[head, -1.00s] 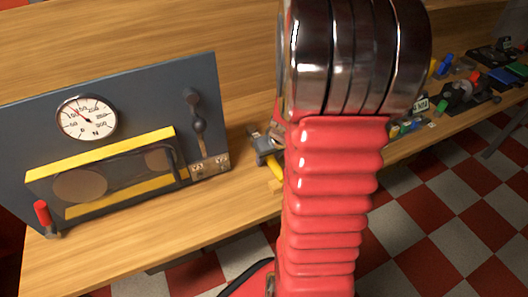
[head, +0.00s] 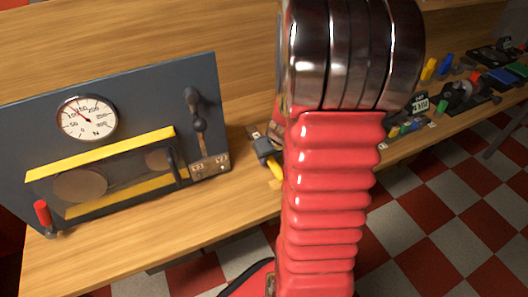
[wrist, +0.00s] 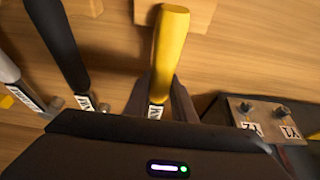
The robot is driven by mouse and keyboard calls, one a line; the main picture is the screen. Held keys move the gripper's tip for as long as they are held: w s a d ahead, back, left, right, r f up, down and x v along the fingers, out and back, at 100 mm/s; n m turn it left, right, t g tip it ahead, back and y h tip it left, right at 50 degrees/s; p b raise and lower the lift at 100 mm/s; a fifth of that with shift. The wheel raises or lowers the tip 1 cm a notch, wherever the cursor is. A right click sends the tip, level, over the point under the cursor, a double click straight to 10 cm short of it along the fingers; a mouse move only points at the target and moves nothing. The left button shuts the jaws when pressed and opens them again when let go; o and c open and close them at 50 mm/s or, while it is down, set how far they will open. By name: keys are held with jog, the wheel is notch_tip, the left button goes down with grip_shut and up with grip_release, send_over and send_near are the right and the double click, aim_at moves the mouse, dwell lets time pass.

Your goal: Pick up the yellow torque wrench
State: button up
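The yellow torque wrench (wrist: 171,45) shows in the wrist view as a yellow handle with a small label near its lower end. My gripper (wrist: 163,88) has one dark finger on each side of this handle, close to it. The frames do not show whether the fingers press on it or stand slightly apart. The rest of the wrench is hidden below the gripper body.
A black handle (wrist: 58,45) and a white handle (wrist: 12,75) stand left of my gripper. A labelled metal block (wrist: 264,117) is close on the right. A grey gauge panel (head: 125,85) stands on the bench's left; several small items lie on its right.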

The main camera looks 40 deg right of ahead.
grip_shut()
jog(key=shift+r, duration=0.1)
notch_tip(320, 180, up, 10)
jog(key=shift+f, duration=0.1)
dwell(0.6)
dwell(0.4)
